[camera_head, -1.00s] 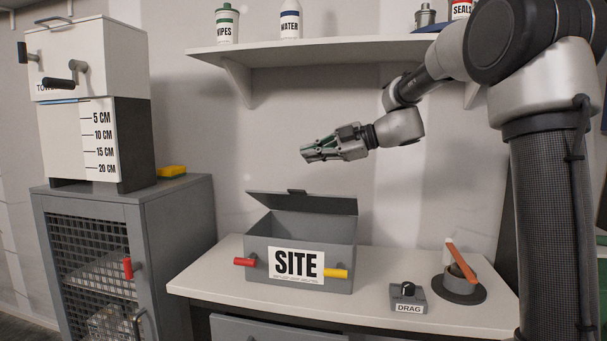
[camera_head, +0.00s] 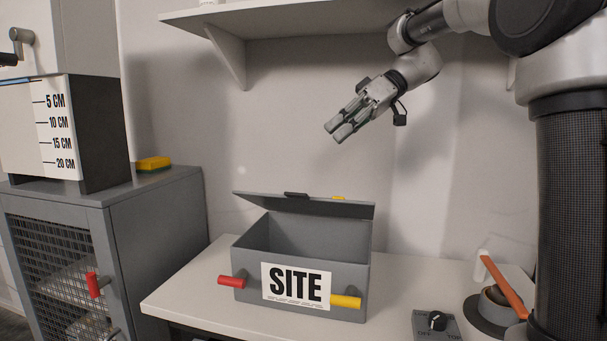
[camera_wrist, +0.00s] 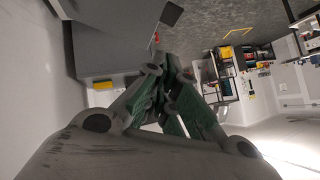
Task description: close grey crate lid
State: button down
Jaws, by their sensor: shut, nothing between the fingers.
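The grey crate (camera_head: 345,270) stands on the white bench, with a label reading SITE on its front. In the wrist view the gripper fingers (camera_wrist: 169,95) also show, shut.
A white shelf (camera_head: 290,22) hangs on the wall above. A black-knobbed box (camera_head: 437,325) and a round holder (camera_head: 493,308) with an orange-handled tool stand to the crate's right. A grey cabinet (camera_head: 165,220) with a yellow sponge (camera_head: 154,163) stands at left.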

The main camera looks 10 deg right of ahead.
jog(key=shift+m, duration=0.7)
jog(key=x, duration=1)
jog(key=shift+s+a+f, duration=0.1)
jog(key=shift+s, duration=0.2)
jog(key=f, duration=0.1)
jog(key=s+f, duration=0.1)
jog(key=f, duration=0.1)
jog(key=shift+s+a, duration=0.2)
jog(key=shift+a, duration=0.05)
jog(key=shift+s+f, duration=0.15)
jog(key=shift+f, duration=0.05)
